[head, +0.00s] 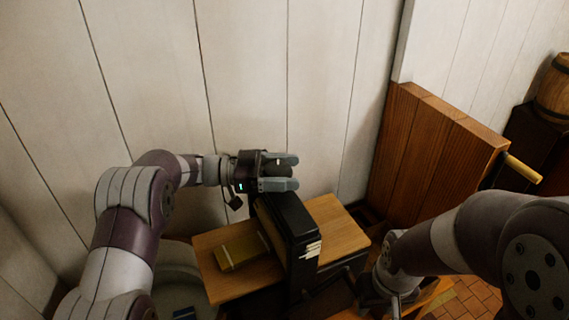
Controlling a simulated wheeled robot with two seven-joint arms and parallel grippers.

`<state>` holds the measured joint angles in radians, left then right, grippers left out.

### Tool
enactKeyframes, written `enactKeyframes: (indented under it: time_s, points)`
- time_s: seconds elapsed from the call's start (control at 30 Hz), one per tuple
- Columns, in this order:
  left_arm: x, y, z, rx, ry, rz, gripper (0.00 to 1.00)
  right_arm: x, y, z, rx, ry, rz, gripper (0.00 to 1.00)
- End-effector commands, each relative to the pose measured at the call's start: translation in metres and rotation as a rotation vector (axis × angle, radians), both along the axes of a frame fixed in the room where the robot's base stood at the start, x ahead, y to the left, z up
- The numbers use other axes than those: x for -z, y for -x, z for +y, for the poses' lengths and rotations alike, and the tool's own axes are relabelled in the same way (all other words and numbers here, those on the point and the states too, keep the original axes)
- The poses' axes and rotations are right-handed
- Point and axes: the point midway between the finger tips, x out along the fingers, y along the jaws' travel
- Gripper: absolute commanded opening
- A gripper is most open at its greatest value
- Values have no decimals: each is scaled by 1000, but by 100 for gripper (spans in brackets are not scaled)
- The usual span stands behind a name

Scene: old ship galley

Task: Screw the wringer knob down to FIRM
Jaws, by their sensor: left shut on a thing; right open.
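The wringer (286,222) is a black upright frame with light wooden boards on both sides, standing near the pale plank wall. White scale marks (311,250) show on its near face; I cannot read them or make out a pointer. My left gripper (281,172) is above the top of the frame, its fingers pointing right. It is shut on the dark wringer knob (273,166), which the fingers mostly hide. My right gripper (391,302) is low at the bottom edge, right of the wringer, open, and partly hidden by its own arm.
A yellowish block (237,251) lies on the wringer's left board (210,275). A grey round tub (172,262) stands at lower left. A tall brown wooden panel (430,150) with a light peg (523,170) stands at right. A barrel (555,90) is at far right.

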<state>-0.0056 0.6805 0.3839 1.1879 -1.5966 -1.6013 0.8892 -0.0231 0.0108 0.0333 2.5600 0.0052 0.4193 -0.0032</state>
Motion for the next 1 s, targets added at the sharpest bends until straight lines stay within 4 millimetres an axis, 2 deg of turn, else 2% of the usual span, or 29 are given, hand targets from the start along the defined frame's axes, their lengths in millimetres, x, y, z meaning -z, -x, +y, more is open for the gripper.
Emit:
enactKeyframes:
  time_s: [0.2, 0.5, 1.0]
  points:
    - [2, 3, 0, 182, -1, 1, 42, -4, 0, 0, 0, 0, 0, 43]
    - [2, 6, 0, 362, -1, 1, 42, -6, 0, 0, 0, 0, 0, 43]
    - [2, 8, 1, 452, 0, 3, 41, -7, 0, 0, 0, 0, 0, 43]
